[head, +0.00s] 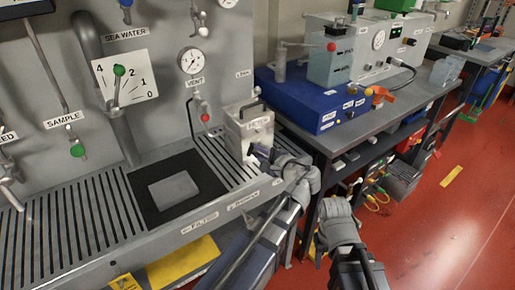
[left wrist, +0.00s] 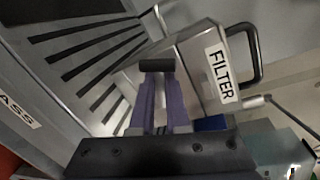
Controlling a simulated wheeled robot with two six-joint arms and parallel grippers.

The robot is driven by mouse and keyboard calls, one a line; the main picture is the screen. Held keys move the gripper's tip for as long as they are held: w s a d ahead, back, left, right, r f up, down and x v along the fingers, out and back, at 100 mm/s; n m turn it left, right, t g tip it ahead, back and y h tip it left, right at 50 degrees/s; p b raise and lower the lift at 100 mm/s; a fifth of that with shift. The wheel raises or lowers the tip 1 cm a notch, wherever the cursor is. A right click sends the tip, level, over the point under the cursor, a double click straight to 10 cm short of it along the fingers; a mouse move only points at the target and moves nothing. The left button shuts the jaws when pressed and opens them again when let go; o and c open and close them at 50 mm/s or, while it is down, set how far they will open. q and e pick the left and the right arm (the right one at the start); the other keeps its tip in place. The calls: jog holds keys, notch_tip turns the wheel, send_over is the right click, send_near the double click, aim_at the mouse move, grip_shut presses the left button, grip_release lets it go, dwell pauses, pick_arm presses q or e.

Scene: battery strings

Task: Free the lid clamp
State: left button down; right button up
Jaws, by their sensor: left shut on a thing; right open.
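The metal filter box (head: 236,132) stands at the right end of the slotted drain bench in the head view. The left wrist view shows its side with a FILTER label (left wrist: 221,74). My left gripper (head: 260,155) is at the box's front right side. In the left wrist view its purple fingers (left wrist: 158,80) are shut on a black bar-like grip (left wrist: 157,65), apparently the lid clamp's handle. The gripper hides the rest of the clamp. Part of my right arm shows at the lower right of the head view, but its gripper fingers do not.
A metal loop handle (left wrist: 252,55) sticks out from the filter box. A panel with a VENT gauge (head: 192,60) and valves rises behind the bench. A dark square with a grey plate (head: 174,191) lies left of the box. A blue unit (head: 311,104) stands on the right-hand table.

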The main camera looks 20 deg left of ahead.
pick_arm(q)
jog(key=shift+s+a+f+n+t+h+b, duration=0.1)
jog(key=shift+f+n+t+h+b, duration=0.25)
jog(key=shift+n, duration=0.5)
jog(key=shift+s+f+n+t+h+b, duration=0.1)
jog(key=shift+f+n+b, duration=0.1)
jog(key=shift+f+n, duration=0.5)
pick_arm(e)
jog(key=shift+f, duration=0.6)
pick_arm(q)
jog(key=shift+r+n, duration=0.15)
jog(key=shift+n, duration=0.2)
jog(key=c, duration=0.9)
grip_release()
